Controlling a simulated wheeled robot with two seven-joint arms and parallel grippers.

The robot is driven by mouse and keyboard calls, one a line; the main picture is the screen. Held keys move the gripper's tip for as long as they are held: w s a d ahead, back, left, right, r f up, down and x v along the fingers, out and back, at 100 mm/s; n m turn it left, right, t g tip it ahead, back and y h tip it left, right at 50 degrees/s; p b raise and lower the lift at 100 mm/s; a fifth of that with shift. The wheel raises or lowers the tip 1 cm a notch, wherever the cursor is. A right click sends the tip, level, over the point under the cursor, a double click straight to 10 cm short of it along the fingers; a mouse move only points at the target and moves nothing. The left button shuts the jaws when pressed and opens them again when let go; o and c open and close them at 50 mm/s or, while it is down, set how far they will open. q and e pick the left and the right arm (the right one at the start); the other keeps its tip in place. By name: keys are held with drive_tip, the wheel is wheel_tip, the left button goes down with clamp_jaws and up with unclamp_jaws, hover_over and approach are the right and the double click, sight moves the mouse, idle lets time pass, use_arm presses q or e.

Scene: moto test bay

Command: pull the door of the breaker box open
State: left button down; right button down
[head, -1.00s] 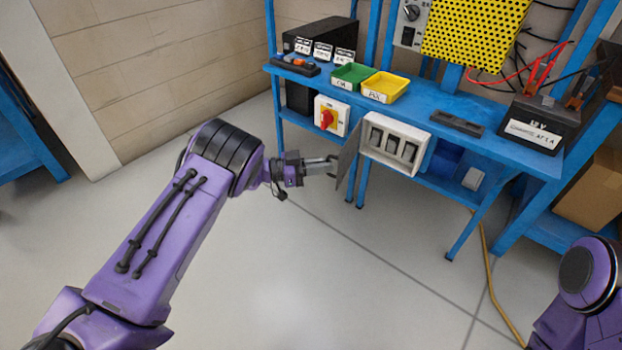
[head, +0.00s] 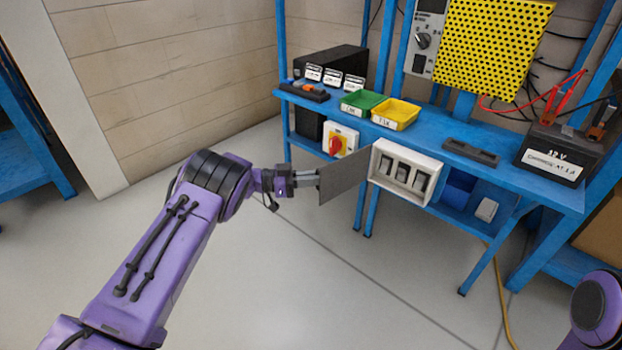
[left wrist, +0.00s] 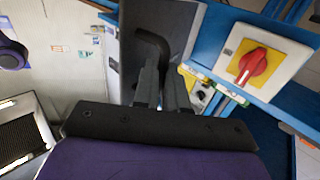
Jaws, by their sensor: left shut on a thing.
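The white breaker box (head: 407,169) hangs at the front edge of the blue workbench, with its dark switches facing me. Its grey door (head: 345,175) stands swung well out to the left of the box. My left gripper (head: 316,178) is at the door's outer edge in the head view. In the left wrist view the fingers (left wrist: 163,85) are shut on the dark door handle (left wrist: 152,45), with the grey door panel (left wrist: 180,30) behind it. My right gripper is not in view; only part of my right arm shows at the lower right.
A red and yellow rotary switch (head: 338,142) sits left of the box and also shows in the left wrist view (left wrist: 252,66). Green (head: 361,102) and yellow (head: 396,114) trays and a battery (head: 553,151) stand on the bench (head: 433,132). The floor in front is clear.

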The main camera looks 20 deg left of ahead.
use_arm(q)
drive_tip(key=shift+w+r, duration=0.25)
drive_tip(key=shift+r, duration=0.3)
drive_tip(key=c, duration=1.2)
unclamp_jaws()
drive_tip(key=shift+w+f, duration=0.15)
drive_tip(key=shift+w, duration=0.05)
drive_tip(key=shift+f, duration=0.3)
drive_tip(key=v, duration=1)
drive_tip(key=shift+s+a+f, duration=0.1)
drive_tip(key=shift+s+a, duration=0.1)
drive_tip(key=shift+a, duration=0.05)
